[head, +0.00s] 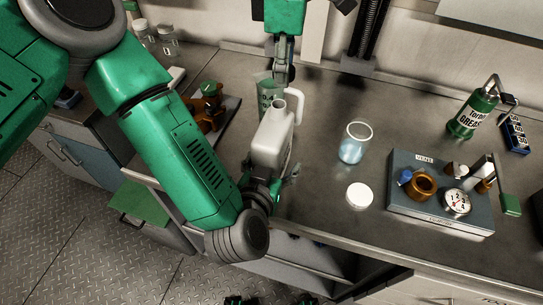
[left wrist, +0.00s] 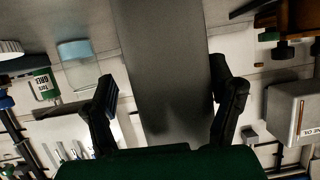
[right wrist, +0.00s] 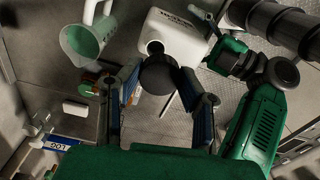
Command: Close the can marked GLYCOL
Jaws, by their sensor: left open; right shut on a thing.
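A pale can (head: 268,150) with a side handle stands near the counter's front edge. Its round neck (head: 279,104) looks uncovered. It also shows in the right wrist view (right wrist: 182,42), with dark print that I cannot read surely. My right gripper (head: 284,72), reaching in from the top, is just beyond the neck. It is shut on a dark round cap (right wrist: 160,74), apart from the neck in the head view. My left gripper (head: 268,192) is low at the can's near side, partly hidden by my arm. Its fingers are open around a dark surface (left wrist: 165,70), apparently the can's shaded side.
A translucent green jug (head: 266,92) stands close behind the can. A glass beaker with blue liquid (head: 353,148) and a white disc (head: 359,196) are to the right. Beyond are a grey gauge box (head: 440,215) and a grease can (head: 468,120). A brown valve (head: 208,105) is left.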

